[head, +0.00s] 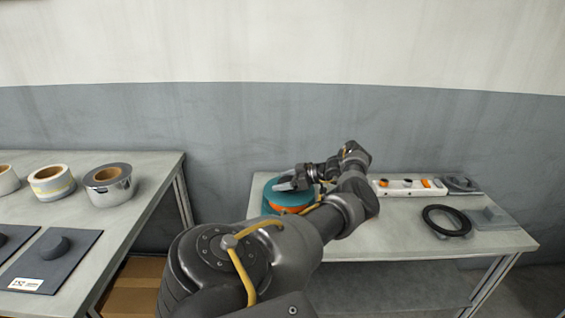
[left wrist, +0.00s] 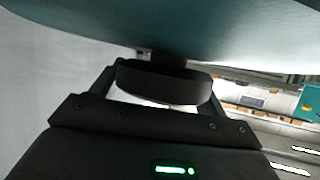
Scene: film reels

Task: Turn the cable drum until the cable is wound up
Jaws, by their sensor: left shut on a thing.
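The cable drum (head: 273,191) is teal with an orange band of cable (head: 290,209) low on its side. It sits at the left end of the right-hand table, partly hidden by my left arm. My left gripper (head: 287,184) is over the drum's top, shut on the drum's handle. In the left wrist view, the teal drum (left wrist: 215,30) fills the top, close to the gripper. A dark rounded piece, seemingly the handle (left wrist: 163,86), shows below it. The fingertips' contact is hard to make out. My right gripper is not in view.
The right table (head: 400,240) also holds a white power strip (head: 408,187), a black ring (head: 446,221) and grey pieces at its right end. The left table (head: 125,215) carries several tape rolls (head: 108,184) and dark mats (head: 50,262). A gap separates the tables.

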